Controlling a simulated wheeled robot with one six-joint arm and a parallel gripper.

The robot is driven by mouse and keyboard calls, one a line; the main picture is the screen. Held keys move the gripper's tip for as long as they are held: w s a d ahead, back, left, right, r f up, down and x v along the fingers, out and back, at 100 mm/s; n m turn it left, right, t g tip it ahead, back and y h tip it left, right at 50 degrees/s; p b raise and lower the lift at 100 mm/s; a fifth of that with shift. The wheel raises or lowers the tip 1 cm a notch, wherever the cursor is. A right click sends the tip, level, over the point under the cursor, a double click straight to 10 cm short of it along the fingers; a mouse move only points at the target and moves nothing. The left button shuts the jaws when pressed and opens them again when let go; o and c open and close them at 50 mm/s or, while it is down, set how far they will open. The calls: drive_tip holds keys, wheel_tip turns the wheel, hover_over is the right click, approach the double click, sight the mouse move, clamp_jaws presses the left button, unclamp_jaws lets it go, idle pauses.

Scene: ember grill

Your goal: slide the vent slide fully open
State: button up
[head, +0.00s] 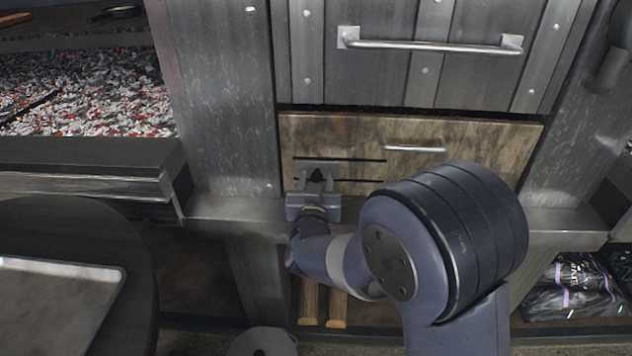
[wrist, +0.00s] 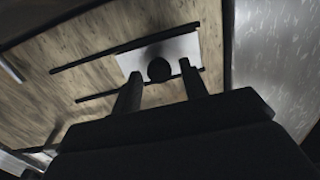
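The vent slide is a small grey metal plate (head: 322,166) on the wooden front panel (head: 480,140), at the left part of two dark horizontal slots. In the wrist view the plate (wrist: 184,46) looks pale and carries a dark round knob (wrist: 159,69). My gripper (head: 318,184) is right in front of the plate. In the wrist view its two fingers (wrist: 160,74) stand on either side of the knob, with a small gap showing on each side. It is open and holds nothing. Whether the fingertips touch the plate cannot be told.
A bar handle (head: 415,148) sits on the panel right of the slots. A larger handle (head: 430,45) is on the metal door above. Left are a bed of embers (head: 80,95) and a round table with a tray (head: 50,300). A metal ledge (head: 235,215) runs below the panel.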

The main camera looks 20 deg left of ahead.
clamp_jaws()
idle(0.3)
drive_tip(key=d+b, duration=0.1)
drive_tip(key=d, duration=0.2)
drive_tip(key=w+d+b, duration=0.1)
drive_tip(key=d+b, duration=0.1)
drive_tip(key=d, duration=0.1)
drive_tip(key=w+d+b, duration=0.1)
drive_tip(key=d, duration=0.2)
drive_tip(key=shift+w+f, duration=0.1)
drive_tip(key=shift+f, duration=0.05)
drive_tip(key=shift+w+d, duration=0.1)
drive_tip(key=shift+d, duration=0.45)
drive_tip(key=shift+o, duration=0.7)
unclamp_jaws()
drive_tip(key=shift+d, duration=0.15)
